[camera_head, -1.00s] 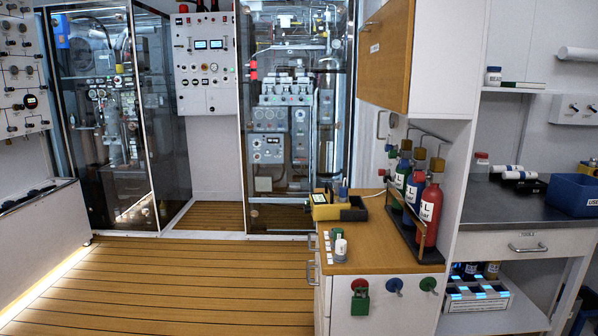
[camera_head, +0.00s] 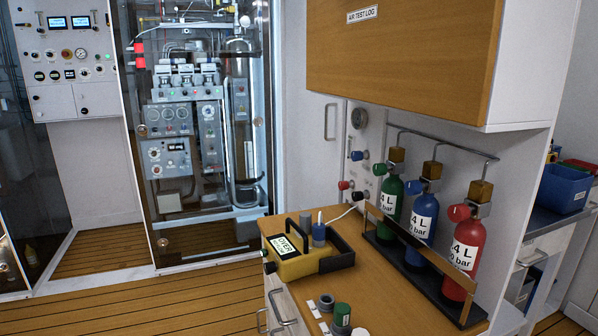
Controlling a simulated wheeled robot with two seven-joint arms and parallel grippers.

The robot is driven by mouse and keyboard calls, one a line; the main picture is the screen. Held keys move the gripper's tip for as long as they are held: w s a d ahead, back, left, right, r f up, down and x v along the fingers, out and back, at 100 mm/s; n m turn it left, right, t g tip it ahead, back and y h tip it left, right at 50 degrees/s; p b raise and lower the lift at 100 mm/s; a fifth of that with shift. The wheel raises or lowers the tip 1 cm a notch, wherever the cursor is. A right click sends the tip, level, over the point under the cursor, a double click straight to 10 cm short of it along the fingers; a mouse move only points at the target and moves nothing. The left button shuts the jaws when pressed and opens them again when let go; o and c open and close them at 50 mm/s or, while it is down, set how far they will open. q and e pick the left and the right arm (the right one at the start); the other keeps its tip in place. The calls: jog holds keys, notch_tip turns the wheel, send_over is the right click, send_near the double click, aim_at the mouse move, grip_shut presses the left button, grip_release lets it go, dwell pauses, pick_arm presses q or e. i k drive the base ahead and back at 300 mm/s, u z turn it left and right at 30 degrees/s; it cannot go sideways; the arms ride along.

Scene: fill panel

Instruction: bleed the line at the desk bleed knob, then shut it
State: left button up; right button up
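A small fill panel (camera_head: 352,140) stands on the wall behind the wooden desk (camera_head: 385,285). I cannot tell which of these is the bleed knob, and I cannot read the gauge. A green cylinder (camera_head: 391,203), a blue cylinder (camera_head: 421,232) and a red cylinder (camera_head: 465,252) stand upright in a rack on the desk, with a pipe above them. Neither of my grippers is in view.
A yellow meter (camera_head: 292,262) with a screen reading "OVER" sits at the desk's left edge, with small fittings (camera_head: 338,318) in front. A wooden cabinet (camera_head: 400,60) overhangs the desk. A glass-fronted machine cabinet (camera_head: 190,130) stands behind. The plank floor (camera_head: 140,300) at left is clear.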

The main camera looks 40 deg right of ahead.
aim_at(344, 185)
jog(key=i, duration=2.7)
jog(key=z, duration=4.1)
